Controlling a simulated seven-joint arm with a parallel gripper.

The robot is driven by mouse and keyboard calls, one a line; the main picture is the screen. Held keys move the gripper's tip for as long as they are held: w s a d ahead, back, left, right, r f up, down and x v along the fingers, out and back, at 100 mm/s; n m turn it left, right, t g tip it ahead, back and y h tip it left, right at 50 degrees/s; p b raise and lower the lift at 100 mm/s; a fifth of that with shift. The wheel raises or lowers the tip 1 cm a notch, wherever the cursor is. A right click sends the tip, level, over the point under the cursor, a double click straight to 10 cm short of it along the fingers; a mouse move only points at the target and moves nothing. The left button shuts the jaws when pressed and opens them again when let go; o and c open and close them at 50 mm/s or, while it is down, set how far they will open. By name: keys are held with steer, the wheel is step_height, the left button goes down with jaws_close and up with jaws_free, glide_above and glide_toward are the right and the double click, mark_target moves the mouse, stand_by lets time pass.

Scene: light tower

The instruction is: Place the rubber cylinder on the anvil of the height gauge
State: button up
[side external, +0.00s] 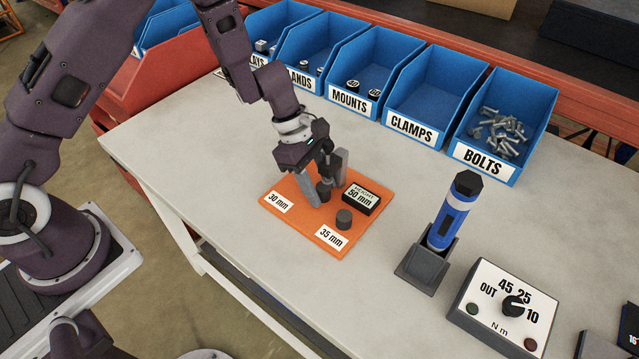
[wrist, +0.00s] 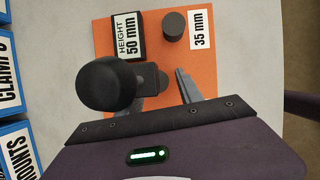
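The height gauge (side external: 362,197) stands on an orange base and its display reads 50 mm; the display also shows in the wrist view (wrist: 127,38). A dark grey cylinder (side external: 343,219) stands upright beside the 35 mm label, and shows in the wrist view (wrist: 174,27). A second dark, round-topped piece (side external: 323,191) stands between my fingers, under the gauge's head (wrist: 107,83); I cannot tell how much is cylinder and how much anvil. My gripper (side external: 326,179) is low over the base, its fingers apart around that piece. The gauge's head hides part of one finger in the wrist view.
The orange base (side external: 300,225) carries 30 mm and 35 mm labels. Blue bins (side external: 430,103) line the back of the table. A blue tool (side external: 453,215) in a grey holder and a dial box (side external: 505,305) stand at the right. Table front left is clear.

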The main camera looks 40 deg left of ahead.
steer(key=v, duration=0.6)
steer(key=shift+w, duration=0.15)
steer(key=shift+a+r, duration=0.25)
steer(key=shift+r, duration=0.3)
steer(key=s+r+m+t, duration=0.1)
steer(key=s+r+m, duration=0.4)
steer(key=r, duration=0.4)
steer(key=s+r+m+t, duration=0.1)
steer(key=s+r+m, duration=0.4)
steer(key=r, duration=0.4)
steer(key=s+a+r+m+t+y, duration=0.1)
steer(key=s+a+r+m+y, duration=0.1)
steer(key=s, duration=0.5)
steer(key=s+a+r+m+t+y, duration=0.2)
steer(key=s+a+m, duration=0.3)
steer(key=s+m, duration=0.2)
steer(key=shift+s+a+y, duration=0.2)
steer(key=shift+s+y, duration=0.1)
steer(key=shift+s, duration=0.55)
